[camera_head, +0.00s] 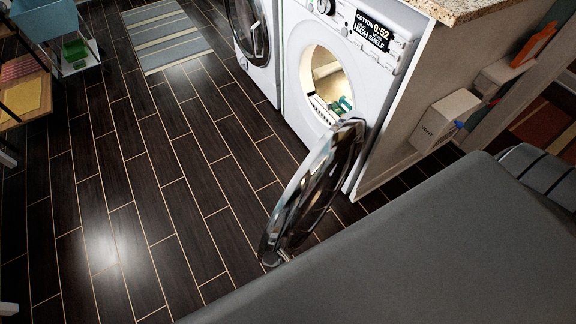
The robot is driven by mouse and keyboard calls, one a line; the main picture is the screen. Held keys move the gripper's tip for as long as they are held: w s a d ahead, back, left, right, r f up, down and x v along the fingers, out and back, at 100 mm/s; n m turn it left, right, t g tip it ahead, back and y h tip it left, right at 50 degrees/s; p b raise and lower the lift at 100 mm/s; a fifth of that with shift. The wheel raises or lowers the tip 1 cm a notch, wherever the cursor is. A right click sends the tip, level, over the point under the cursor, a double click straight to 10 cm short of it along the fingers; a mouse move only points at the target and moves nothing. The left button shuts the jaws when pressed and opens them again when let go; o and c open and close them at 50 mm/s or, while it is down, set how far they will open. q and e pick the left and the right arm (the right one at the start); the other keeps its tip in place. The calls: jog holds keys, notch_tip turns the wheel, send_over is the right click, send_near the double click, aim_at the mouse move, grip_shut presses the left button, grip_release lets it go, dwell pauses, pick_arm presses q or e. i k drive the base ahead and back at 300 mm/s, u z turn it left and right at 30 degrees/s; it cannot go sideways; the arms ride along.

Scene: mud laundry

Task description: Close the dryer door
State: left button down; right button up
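The dryer (380,78) is a white front-loading machine at the upper middle right, with a dark label on its panel reading "COTTON 0:52". Its round door (314,190) is dark and glossy with a shiny rim. The door stands wide open, swung out toward me over the floor. The drum opening (325,82) is uncovered, and something green and white shows inside. Neither of my grippers can be seen in this view. A large grey surface fills the lower right and hides the floor there.
A second white machine (257,42) with a dark round door stands left of the dryer. A beige vent box (446,118) sits at the right. A striped rug (166,36) lies at the back. A blue bin cart (50,18) is at upper left. Dark floor on the left is clear.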

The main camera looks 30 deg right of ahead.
aim_at(343, 143)
jog(key=k, duration=0.85)
jog(key=z, duration=1)
